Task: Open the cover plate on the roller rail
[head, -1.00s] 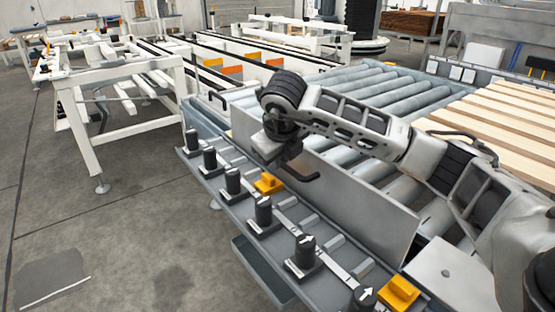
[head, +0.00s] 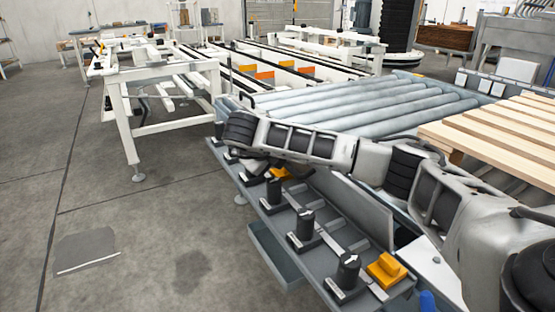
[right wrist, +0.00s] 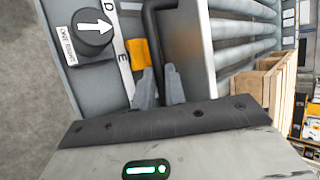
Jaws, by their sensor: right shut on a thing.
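The grey cover plate (head: 362,212) stands along the near side of the roller rail (head: 350,105) in the head view. My right arm hides much of it. In the right wrist view, the plate (right wrist: 190,45) runs beside a black bent handle (right wrist: 153,28). My right gripper (right wrist: 159,80) is shut on this handle, with a finger on each side of its lower part. In the head view the fingers and handle are hidden by my arm. My left gripper is not in view.
A row of black knobs (head: 305,225) and orange blocks (head: 386,268) lines the rail's near edge. A knob with a white arrow (right wrist: 92,27) is close to the gripper. A wooden pallet (head: 490,135) lies at right. The floor at left (head: 110,220) is mostly clear.

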